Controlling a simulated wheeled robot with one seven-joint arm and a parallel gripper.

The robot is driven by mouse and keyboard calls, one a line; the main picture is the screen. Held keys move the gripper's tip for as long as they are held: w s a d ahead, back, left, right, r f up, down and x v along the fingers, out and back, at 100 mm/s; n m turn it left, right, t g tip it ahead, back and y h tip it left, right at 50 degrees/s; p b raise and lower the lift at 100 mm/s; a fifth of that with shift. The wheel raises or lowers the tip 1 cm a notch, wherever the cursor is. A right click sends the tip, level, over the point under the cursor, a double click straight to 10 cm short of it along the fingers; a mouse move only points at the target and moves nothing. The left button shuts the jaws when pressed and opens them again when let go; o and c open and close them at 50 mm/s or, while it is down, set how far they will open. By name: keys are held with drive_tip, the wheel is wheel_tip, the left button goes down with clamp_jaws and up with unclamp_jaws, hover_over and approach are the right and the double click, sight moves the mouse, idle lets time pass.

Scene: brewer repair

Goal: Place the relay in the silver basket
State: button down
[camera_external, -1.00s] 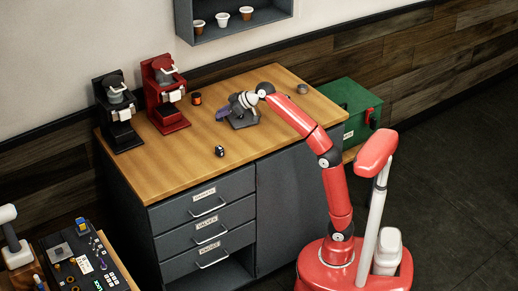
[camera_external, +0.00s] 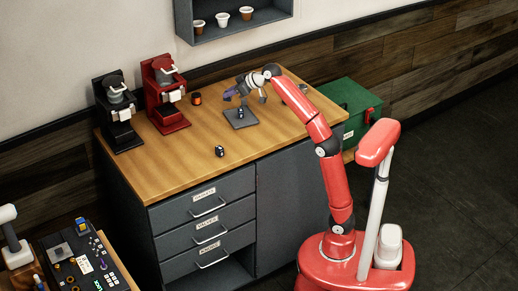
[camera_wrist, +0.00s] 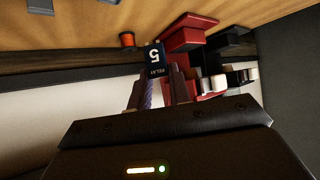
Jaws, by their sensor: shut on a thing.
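My gripper (camera_external: 231,94) is above the left side of a dark grey square pad (camera_external: 248,122) on the wooden worktop. In the wrist view its two fingers (camera_wrist: 157,92) are shut on a small dark relay (camera_wrist: 155,58), which bears the label "RELAY 5" and appears upside down. The relay is too small to make out clearly in the external view.
A black brewer (camera_external: 119,115) and a red brewer (camera_external: 165,95) stand at the left back. An orange-and-black cylinder (camera_external: 196,98) is near the pad. A small dark part (camera_external: 240,112) sits on the pad, and a small black object (camera_external: 219,151) lies in front. The right front worktop is clear.

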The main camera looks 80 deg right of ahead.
drive_tip(key=s+d+r+m+g+h+p, duration=0.1)
drive_tip(key=s+d+m+g+h+p, duration=0.4)
drive_tip(key=s+d, duration=2.25)
drive_tip(key=f+m+b, duration=0.1)
drive_tip(key=f+b, duration=0.1)
drive_tip(key=f+m+t+h+b, duration=0.1)
drive_tip(key=f+b, duration=0.2)
drive_tip(key=f+t+b, duration=0.1)
drive_tip(key=f+b, duration=0.2)
drive_tip(key=shift+w+d+m+h, duration=0.2)
drive_tip(key=shift+w+m+h, duration=0.1)
drive_tip(key=shift+w+m, duration=0.1)
drive_tip(key=c, duration=1.2)
unclamp_jaws()
wheel_tip(320, 180, up, 7)
drive_tip(key=p, duration=0.7)
drive_tip(key=shift+p, duration=0.3)
